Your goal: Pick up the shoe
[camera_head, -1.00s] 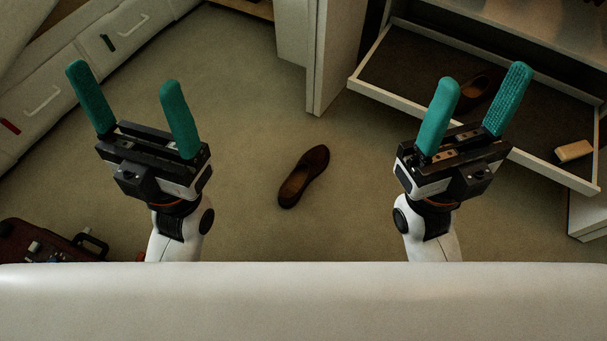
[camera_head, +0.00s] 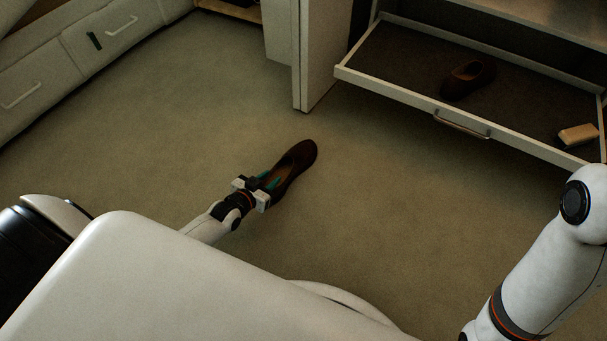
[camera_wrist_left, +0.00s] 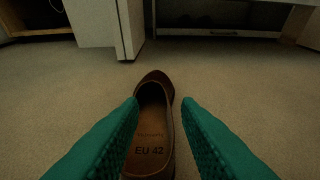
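A dark brown shoe (camera_head: 302,156) lies on the floor, toe pointing away from me. In the left wrist view the shoe (camera_wrist_left: 153,128) shows its open top and an insole marked "EU 42". My left gripper (camera_head: 268,180) is low at the heel end. Its two teal fingers (camera_wrist_left: 161,103) are apart, the left one overlapping the shoe's left side in the picture and the right one beside its right side. Whether they touch it, I cannot tell. My right gripper is out of view. A second brown shoe (camera_head: 467,78) lies in the pulled-out drawer.
The open drawer (camera_head: 408,97) juts out at the upper right, with a tan block-like item (camera_head: 578,135) in it. A white cabinet panel (camera_head: 311,62) stands beyond the floor shoe. White drawers (camera_head: 75,50) line the left. The carpet around the shoe is clear.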

